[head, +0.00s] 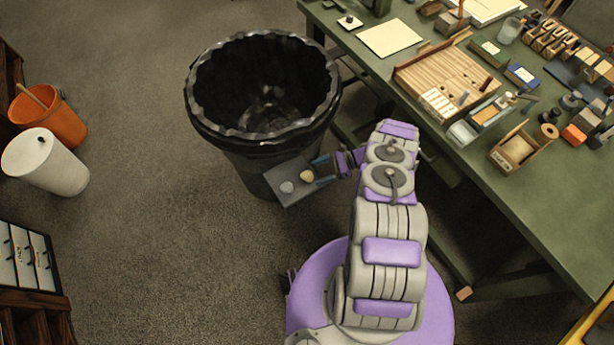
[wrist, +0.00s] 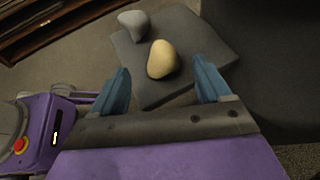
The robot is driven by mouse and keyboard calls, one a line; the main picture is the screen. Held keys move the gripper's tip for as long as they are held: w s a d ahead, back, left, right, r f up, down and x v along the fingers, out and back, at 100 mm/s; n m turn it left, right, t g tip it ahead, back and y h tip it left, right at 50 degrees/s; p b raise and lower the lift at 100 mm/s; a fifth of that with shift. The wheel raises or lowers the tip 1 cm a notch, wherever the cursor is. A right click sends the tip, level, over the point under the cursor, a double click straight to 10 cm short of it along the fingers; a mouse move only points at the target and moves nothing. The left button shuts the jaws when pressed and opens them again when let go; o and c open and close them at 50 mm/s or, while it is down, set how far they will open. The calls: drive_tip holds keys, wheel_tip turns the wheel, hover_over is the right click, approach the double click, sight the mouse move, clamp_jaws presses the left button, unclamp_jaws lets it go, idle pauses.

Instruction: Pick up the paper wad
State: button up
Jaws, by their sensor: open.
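Two smooth-looking lumps lie on a small dark grey platform (head: 284,172) beside the bin: a cream lump (head: 306,175) and a pale grey lump (head: 287,187). I cannot tell for sure which one is the paper wad. In the wrist view the cream lump (wrist: 162,59) appears between the blue fingers of my gripper (wrist: 163,72), a little beyond their tips. The grey lump (wrist: 134,24) lies farther off, up and to the left. My gripper (head: 320,171) is open and empty at the platform's right side in the head view.
A black-lined bin (head: 226,135) stands directly behind the platform. A green workbench (head: 455,165) with trays and tools runs along the right. An orange bucket (head: 62,123) and a white bin (head: 60,170) stand at left. Carpet between is clear.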

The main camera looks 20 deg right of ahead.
sight(307, 176)
drive_tip(key=b+x, duration=0.1)
drive_tip(key=x, duration=0.4)
drive_tip(key=shift+w+a, duration=0.1)
drive_tip(key=shift+a, duration=0.25)
drive_tip(key=c, duration=1)
